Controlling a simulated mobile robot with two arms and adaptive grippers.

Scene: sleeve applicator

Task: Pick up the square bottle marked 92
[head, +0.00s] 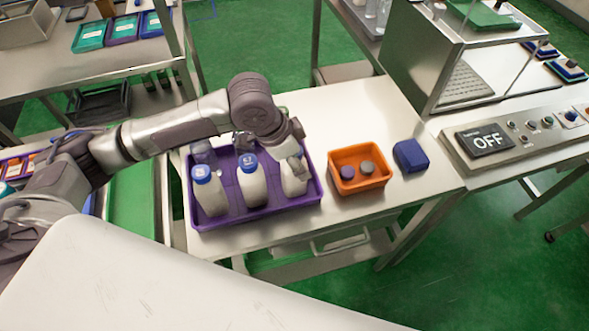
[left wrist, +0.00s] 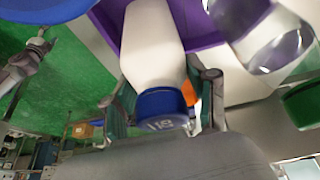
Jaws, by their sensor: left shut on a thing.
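A purple tray (head: 256,213) holds white bottles with blue caps. One white bottle (head: 206,194) stands at the tray's left and another (head: 252,185) in its middle. A third white bottle (head: 293,180) is at the right, with its top hidden by my left gripper (head: 297,158). In the left wrist view, the fingers of my left gripper (left wrist: 165,97) are closed around a white bottle (left wrist: 152,48) near its blue cap. The cap's pale marking looks like 18 or 81, but I cannot read it surely. I cannot make out a 92. My right gripper does not show.
A clear bottle (head: 201,151) stands at the tray's back left. An orange bin (head: 359,183) with two round pieces and a blue block (head: 410,156) are right of the tray. A machine panel reading OFF (head: 486,140) is farther right. The table behind the bin is clear.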

